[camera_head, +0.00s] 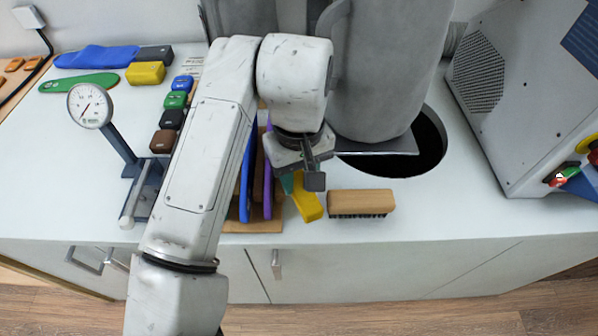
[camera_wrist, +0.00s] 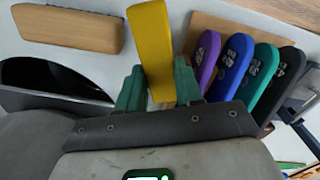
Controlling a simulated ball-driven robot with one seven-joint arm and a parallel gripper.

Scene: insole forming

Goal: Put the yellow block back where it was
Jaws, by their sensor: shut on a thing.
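My gripper (camera_head: 300,184) is shut on a long yellow block (camera_head: 309,207). In the wrist view the yellow block (camera_wrist: 152,45) sits between the two green fingertips (camera_wrist: 160,88), gripped near one end, with its other end reaching away from the gripper. In the head view the gripper hides its upper part. It hangs over or just above the counter, between a wooden brush and a rack of coloured pieces; I cannot tell if it touches the counter. A second, shorter yellow block (camera_head: 146,73) lies at the back left.
The wooden brush (camera_head: 361,202) lies just right of the held block. The rack's wooden base (camera_head: 262,226) bears purple, blue, green and black pieces on the left. A dark round opening (camera_head: 428,145) is behind the brush. A dial gauge (camera_head: 90,105) stands left. The right front counter is clear.

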